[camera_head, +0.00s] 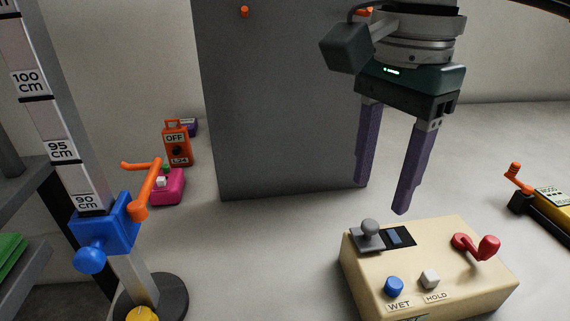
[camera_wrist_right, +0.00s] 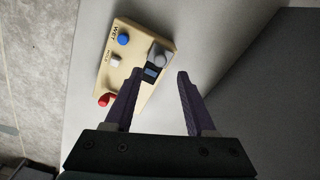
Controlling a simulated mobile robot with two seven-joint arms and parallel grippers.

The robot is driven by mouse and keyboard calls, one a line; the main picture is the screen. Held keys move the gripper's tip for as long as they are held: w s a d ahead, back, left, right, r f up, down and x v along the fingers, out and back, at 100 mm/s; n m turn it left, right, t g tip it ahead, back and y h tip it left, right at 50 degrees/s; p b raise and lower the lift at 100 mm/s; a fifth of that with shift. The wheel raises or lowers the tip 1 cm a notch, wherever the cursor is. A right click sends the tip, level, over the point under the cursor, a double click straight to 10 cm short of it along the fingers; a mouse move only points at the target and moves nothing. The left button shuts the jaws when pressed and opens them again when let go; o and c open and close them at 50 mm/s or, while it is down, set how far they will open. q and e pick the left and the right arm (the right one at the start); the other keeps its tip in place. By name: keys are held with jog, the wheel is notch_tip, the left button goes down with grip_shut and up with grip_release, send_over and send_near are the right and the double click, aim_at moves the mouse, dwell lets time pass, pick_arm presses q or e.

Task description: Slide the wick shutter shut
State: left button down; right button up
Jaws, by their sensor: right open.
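The wick shutter appears to be the grey plate with a round grey knob (camera_head: 369,231) on top of a beige control box (camera_head: 430,290). It sits at the left end of a dark slot (camera_head: 398,237) with a blue-grey window, which is uncovered. The knob also shows in the right wrist view (camera_wrist_right: 161,58). My right gripper (camera_head: 382,199) is open and empty, pointing down above and behind the box, apart from the knob. In the right wrist view the knob shows beyond the fingertips, between their lines. My left gripper is not in view.
The box carries a blue WET button (camera_head: 394,286), a white HOLD button (camera_head: 430,279) and a red lever (camera_head: 478,246). A grey panel (camera_head: 270,100) stands behind. A marked post with a blue clamp (camera_head: 104,226) is at left. An orange-handled device (camera_head: 545,197) is at right.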

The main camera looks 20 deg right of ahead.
aim_at(372, 223)
notch_tip(372, 223, down, 6)
jog(key=shift+r, duration=0.1)
grip_shut()
dwell(0.5)
dwell(1.0)
